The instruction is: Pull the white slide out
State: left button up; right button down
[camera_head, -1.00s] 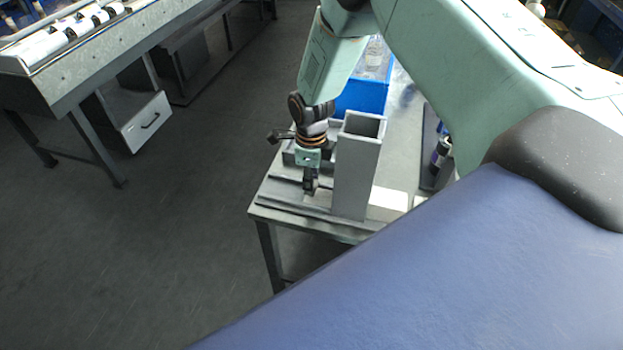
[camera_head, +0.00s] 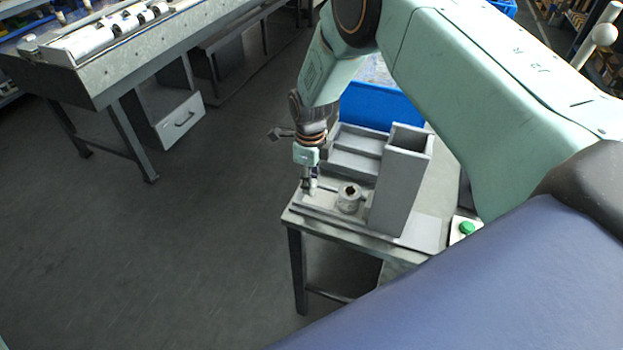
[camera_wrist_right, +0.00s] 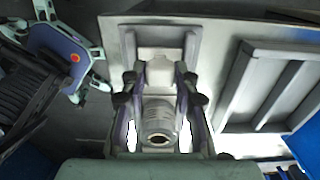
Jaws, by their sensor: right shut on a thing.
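The white slide (camera_wrist_right: 160,72) shows as a pale piece between the fingers in the right wrist view. My right gripper (camera_head: 309,187) is shut on its end, low over the grey base, left of the tall grey square tube (camera_head: 398,190). The right gripper also shows in the wrist view (camera_wrist_right: 158,80), with a finger on each side of the slide. A grey metal ring (camera_head: 349,198) stands between the gripper and the tube, and it shows in the wrist view too (camera_wrist_right: 158,121). My left gripper is not in view.
A grey divided tray (camera_head: 355,150) lies behind the tube, with a blue bin (camera_head: 382,106) beyond. A green button (camera_head: 467,228) is at the right of the table (camera_head: 340,232). The floor to the left is free, up to another metal bench (camera_head: 100,85).

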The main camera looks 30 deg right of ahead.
jog(key=shift+w+a+r, duration=0.1)
jog(key=shift+w+a, duration=0.05)
jog(key=shift+w, duration=0.05)
jog(key=c, duration=1)
grip_release()
jog(key=shift+s, duration=0.1)
notch_tip(320, 180, up, 12)
